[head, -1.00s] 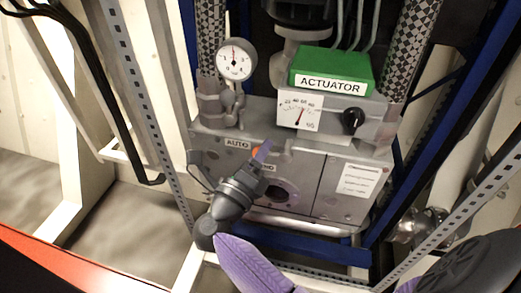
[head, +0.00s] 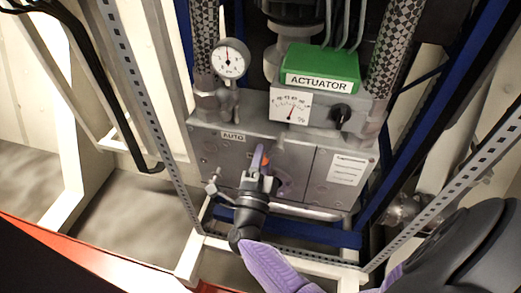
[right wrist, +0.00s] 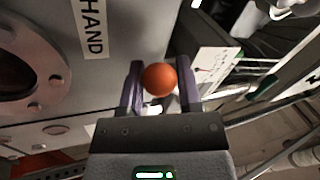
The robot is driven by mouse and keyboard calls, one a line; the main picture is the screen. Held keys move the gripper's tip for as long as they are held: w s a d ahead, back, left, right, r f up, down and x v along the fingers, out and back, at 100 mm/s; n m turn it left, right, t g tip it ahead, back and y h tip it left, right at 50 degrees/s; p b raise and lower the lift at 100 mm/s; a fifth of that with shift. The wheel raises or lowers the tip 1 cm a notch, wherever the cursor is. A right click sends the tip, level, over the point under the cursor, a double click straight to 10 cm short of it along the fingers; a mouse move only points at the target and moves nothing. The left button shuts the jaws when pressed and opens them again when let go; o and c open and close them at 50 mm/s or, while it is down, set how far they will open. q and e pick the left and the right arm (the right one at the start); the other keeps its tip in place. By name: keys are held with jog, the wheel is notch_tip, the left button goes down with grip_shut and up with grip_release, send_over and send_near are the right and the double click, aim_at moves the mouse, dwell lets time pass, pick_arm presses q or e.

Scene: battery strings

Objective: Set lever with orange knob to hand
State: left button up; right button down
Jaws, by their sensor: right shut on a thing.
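The lever's orange knob (head: 266,160) is at the front of the grey actuator box, below and right of the AUTO label (head: 232,136). In the right wrist view the round knob (right wrist: 160,79) sits between the two purple fingers. My right gripper (head: 259,160) is shut on the knob; in the right wrist view the gripper (right wrist: 160,85) shows a finger on each side of it. The HAND label (right wrist: 92,28) shows left of the fingers in the right wrist view; in the head view it is mostly hidden behind my gripper. The lever's shaft is hidden. My left gripper is not in view.
Above the box are a green ACTUATOR block (head: 322,66), a round pressure gauge (head: 230,58) and a small black dial knob (head: 341,113). A round opening (right wrist: 20,75) is left of the fingers. Perforated metal rails (head: 150,110) flank the box.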

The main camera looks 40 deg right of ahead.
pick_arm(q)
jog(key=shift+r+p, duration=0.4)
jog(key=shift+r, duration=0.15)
pick_arm(e)
jog(key=shift+s+d+f+n+t+y, duration=0.15)
jog(key=shift+n+t+y, duration=0.05)
jog(key=shift+n, duration=0.45)
jog(key=shift+s+d+f+n+t+y, duration=0.1)
jog(key=shift+n+t+y, duration=0.1)
jog(key=shift+n, duration=0.45)
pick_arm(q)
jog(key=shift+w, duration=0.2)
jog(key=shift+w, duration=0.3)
pick_arm(e)
jog(key=shift+c, duration=1.5)
grip_release()
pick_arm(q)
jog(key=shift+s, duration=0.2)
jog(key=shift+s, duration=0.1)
